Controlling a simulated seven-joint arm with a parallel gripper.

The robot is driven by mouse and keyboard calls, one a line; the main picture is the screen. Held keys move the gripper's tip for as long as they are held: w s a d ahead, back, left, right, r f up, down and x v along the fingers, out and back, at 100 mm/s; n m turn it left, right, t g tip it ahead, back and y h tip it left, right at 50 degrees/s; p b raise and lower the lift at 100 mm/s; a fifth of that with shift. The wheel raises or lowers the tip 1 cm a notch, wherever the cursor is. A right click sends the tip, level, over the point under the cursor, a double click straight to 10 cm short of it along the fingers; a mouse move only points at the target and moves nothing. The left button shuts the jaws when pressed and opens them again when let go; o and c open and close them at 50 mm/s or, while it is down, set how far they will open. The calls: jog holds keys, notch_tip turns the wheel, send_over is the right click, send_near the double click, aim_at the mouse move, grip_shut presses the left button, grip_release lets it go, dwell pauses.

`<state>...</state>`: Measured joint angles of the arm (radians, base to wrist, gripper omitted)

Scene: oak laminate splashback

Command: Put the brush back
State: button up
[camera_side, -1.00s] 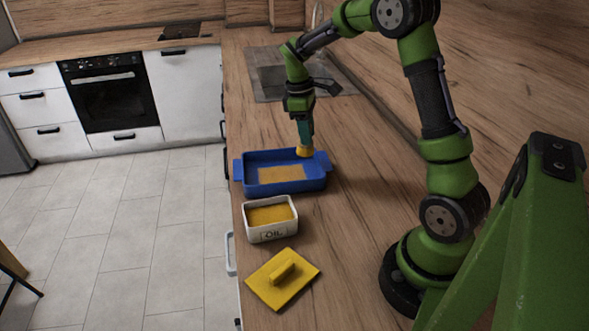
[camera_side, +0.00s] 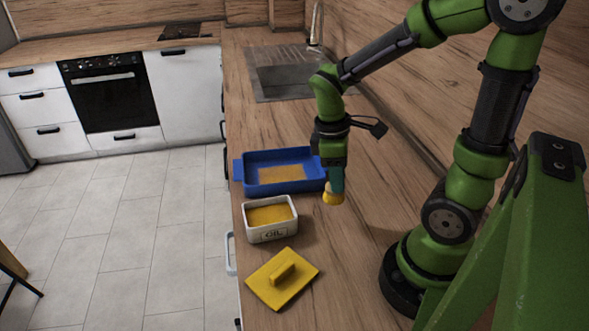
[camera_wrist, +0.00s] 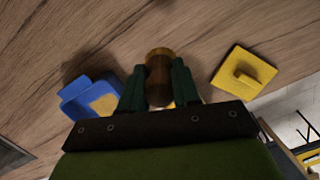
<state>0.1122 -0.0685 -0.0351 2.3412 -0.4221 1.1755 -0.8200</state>
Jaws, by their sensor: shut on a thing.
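My gripper (camera_side: 336,180) is shut on the brush (camera_side: 332,197) and holds it above the counter, just right of the blue dish. The brush's yellow end points down in the side view. In the wrist view, its brown wooden handle (camera_wrist: 159,62) sits between my green fingers (camera_wrist: 158,88). The white box marked OIL (camera_side: 253,234) stands open in front of the blue dish, with a yellow layer inside. In the wrist view the box is mostly hidden behind my gripper.
The blue dish (camera_side: 242,184) has a yellow patch on its floor; it also shows in the wrist view (camera_wrist: 75,105). A yellow lid with a raised grip (camera_side: 262,283) lies flat in front of the box. A sink (camera_side: 285,76) is at the back. Counter right of the dish is clear.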

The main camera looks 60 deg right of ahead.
aim_at(328, 186)
notch_tip(328, 186, down, 8)
dwell(0.4)
jog(key=o, duration=1)
jog(key=shift+f, duration=0.1)
jog(key=shift+o, duration=0.2)
jog(key=r, duration=0.4)
jog(key=w+r, duration=0.1)
jog(key=r, duration=0.7)
jog(key=shift+w+a, duration=0.35)
jog(key=s+a+r+m+t+y, duration=0.1)
jog(key=a+r+m+t+y, duration=0.1)
jog(key=a+r+m+t, duration=0.5)
jog(key=shift+a+r+m+t+y, duration=0.35)
jog(key=shift+r+m+t+y, duration=0.05)
jog(key=shift+r+m+t, duration=0.45)
